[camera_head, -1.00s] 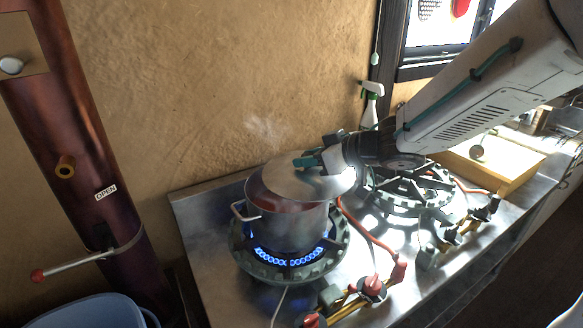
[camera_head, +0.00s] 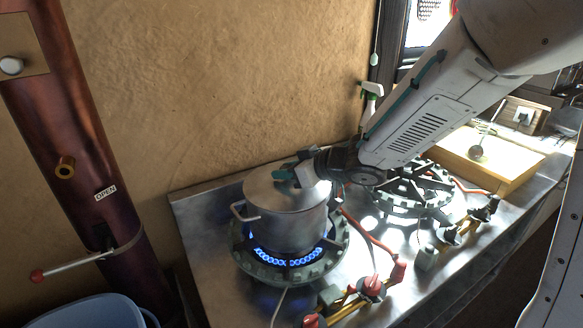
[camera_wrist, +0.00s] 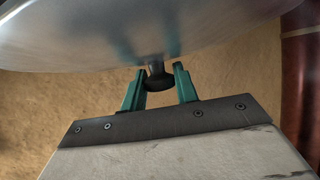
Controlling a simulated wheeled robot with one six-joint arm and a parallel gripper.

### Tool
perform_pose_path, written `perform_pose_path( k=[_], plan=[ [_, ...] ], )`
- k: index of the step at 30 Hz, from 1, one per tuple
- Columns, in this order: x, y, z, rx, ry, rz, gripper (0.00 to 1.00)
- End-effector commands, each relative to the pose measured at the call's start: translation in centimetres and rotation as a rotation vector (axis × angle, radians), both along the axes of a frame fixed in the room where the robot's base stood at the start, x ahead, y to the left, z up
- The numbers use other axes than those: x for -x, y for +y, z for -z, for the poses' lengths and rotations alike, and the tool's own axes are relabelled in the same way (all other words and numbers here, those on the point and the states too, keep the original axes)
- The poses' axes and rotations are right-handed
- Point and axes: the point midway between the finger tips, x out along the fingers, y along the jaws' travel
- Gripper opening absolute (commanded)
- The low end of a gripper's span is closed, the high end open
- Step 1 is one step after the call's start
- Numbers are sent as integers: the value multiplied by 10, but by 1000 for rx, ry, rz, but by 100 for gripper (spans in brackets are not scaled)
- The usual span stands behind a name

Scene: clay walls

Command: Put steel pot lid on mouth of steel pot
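The steel pot (camera_head: 290,228) stands upright on the lit left burner. The steel pot lid (camera_head: 262,186) lies over the pot's mouth and looks about level; its far right rim is hidden by my gripper. My gripper (camera_head: 287,176) reaches in from the right at the lid's knob. In the wrist view the teal fingers of my gripper (camera_wrist: 159,79) stand on either side of the dark knob and appear closed on it. The lid's shiny top (camera_wrist: 220,35) fills the top of that view.
Blue flames (camera_head: 288,257) burn under the pot. A second burner (camera_head: 415,188) is at the right, with red-knobbed valves (camera_head: 372,287) in front. A spray bottle (camera_head: 371,100) stands by the wall and a wooden box (camera_head: 490,160) at the right. A copper-coloured pipe (camera_head: 75,150) rises at the left.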

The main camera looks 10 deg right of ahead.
Motion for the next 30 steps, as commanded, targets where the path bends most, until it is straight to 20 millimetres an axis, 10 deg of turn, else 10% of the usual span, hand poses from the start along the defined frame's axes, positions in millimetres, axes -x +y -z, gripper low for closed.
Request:
perform_pose_path(
  k=[14,30],
  plan=[
    [3,-3,-5,0,-1,1,52],
    [65,-70,-49,0,-3,3,52]
  ],
)
